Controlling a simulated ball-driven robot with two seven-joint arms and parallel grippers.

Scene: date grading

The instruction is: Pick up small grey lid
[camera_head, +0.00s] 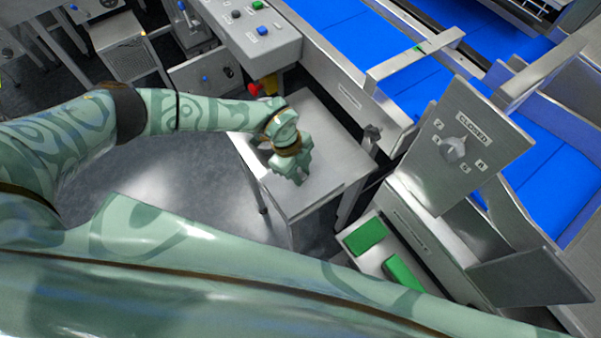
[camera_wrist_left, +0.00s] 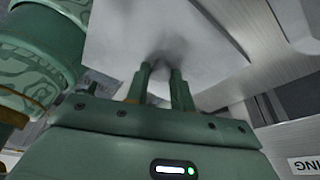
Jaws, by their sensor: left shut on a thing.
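My left gripper (camera_head: 292,168) is low over the small steel table (camera_head: 335,178), pointing down at its top. In the left wrist view the two fingers of the left gripper (camera_wrist_left: 161,70) are close together against the pale table top (camera_wrist_left: 205,40). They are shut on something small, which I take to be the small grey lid. The lid itself is hidden or blends into the grey behind the fingers. I cannot tell whether it is touching the table or lifted. My right gripper is not in view.
A steel machine with a dial panel (camera_head: 470,145) stands right of the table. Green blocks (camera_head: 366,235) lie in a pale tray below it. A blue conveyor (camera_head: 350,35) runs behind. A control box (camera_head: 250,30) with buttons stands at the back. Open floor lies left of the table.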

